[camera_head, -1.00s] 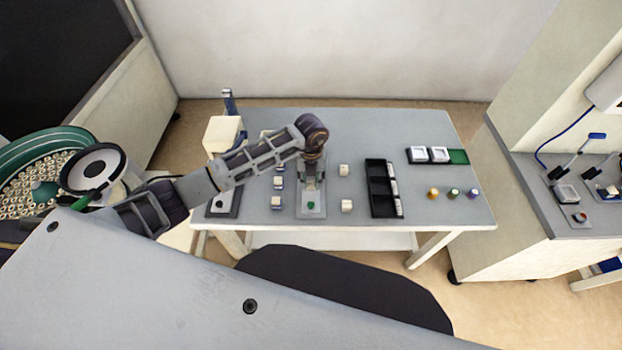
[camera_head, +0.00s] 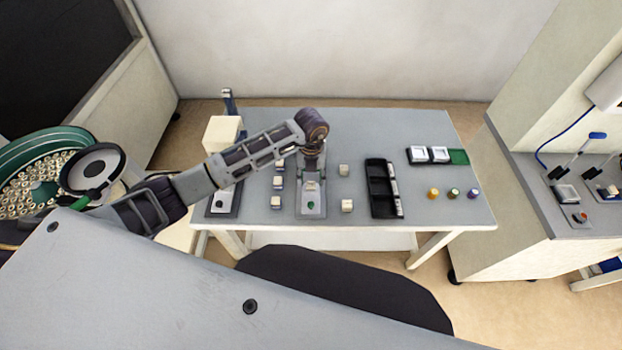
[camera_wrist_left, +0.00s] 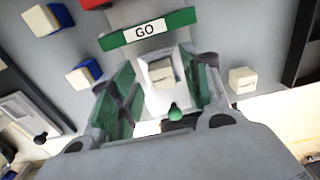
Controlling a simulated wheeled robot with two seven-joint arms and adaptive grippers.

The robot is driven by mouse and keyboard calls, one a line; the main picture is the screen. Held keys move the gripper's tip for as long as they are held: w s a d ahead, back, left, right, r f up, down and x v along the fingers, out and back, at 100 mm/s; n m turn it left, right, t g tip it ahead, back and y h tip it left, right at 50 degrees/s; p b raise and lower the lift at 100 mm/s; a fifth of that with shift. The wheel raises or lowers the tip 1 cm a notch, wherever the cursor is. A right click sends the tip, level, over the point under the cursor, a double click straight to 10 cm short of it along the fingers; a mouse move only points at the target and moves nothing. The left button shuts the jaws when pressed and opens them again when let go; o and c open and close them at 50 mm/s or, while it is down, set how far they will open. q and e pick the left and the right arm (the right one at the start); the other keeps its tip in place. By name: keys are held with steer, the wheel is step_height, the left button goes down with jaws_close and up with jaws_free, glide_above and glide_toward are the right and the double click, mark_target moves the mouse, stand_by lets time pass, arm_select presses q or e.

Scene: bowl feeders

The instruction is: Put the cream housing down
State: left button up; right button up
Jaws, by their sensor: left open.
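A cream housing (camera_wrist_left: 161,73) sits on the grey fixture (camera_head: 311,208), behind a green dot, in front of the green GO plate (camera_wrist_left: 147,29). My left gripper (camera_wrist_left: 158,88) is open, its green-padded fingers on either side of the housing with gaps visible. In the head view, my left gripper (camera_head: 312,165) hangs above the fixture and partly hides its back. My right gripper is not in view.
Loose cream blocks (camera_head: 347,205) lie right of the fixture, and blue-based cream blocks (camera_head: 276,201) lie left. A black tray (camera_head: 381,207) stands further right. Coloured cylinders (camera_head: 433,193) and white-topped boxes (camera_head: 418,154) are at the right. Bare table lies behind the tray.

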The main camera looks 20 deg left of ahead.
arm_select(q)
step_height(320, 180, up, 10)
steer(key=shift+r+b, duration=0.15)
steer(key=shift+b, duration=0.3)
steer(key=shift+s, duration=0.1)
stand_by(0.8)
